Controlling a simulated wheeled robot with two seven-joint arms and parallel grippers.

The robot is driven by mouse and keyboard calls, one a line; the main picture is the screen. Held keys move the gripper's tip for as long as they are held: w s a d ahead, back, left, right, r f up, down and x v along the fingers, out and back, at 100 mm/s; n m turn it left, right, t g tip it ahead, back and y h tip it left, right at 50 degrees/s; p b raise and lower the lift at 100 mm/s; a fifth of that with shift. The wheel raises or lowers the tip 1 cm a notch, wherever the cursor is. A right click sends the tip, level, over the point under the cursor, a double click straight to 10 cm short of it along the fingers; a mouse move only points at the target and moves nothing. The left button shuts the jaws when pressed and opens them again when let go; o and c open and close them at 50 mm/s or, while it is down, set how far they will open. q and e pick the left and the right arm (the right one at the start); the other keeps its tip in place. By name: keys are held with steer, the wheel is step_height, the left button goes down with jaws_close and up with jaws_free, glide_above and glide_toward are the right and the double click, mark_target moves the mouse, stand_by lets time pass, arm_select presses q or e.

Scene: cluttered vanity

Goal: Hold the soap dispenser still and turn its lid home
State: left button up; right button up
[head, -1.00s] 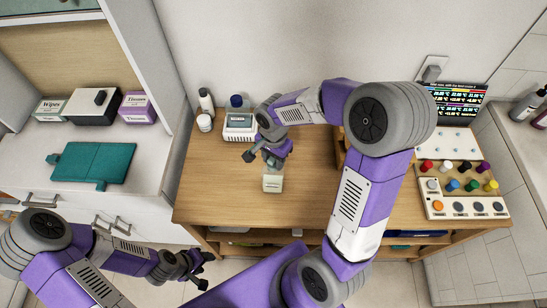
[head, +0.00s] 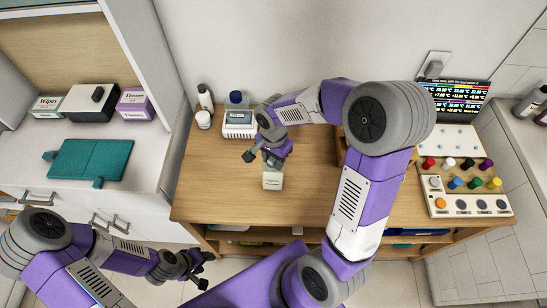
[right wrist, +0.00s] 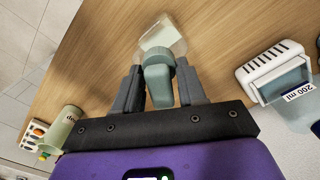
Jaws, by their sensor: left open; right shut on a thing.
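The soap dispenser (head: 272,181) is a small pale, translucent bottle standing on the wooden table near its front edge. Its grey-teal lid (right wrist: 158,80) shows in the right wrist view between the fingers of my right gripper (right wrist: 160,90); the pale body (right wrist: 163,38) is just beyond it. My right gripper is shut on the lid, and in the head view it (head: 268,158) partly hides the dispenser's top. How far the lid is seated cannot be told. My left gripper (head: 203,271) is open and empty, low at the left, in front of the table and apart from the dispenser.
A panel with coloured knobs (head: 462,190) is at the right. The table left of the dispenser is clear.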

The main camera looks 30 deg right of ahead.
steer(key=shift+f, duration=0.15)
steer(key=o, duration=1.8)
steer(key=shift+r+p, duration=2.6)
steer(key=shift+r, duration=1)
steer(key=shift+f, duration=0.15)
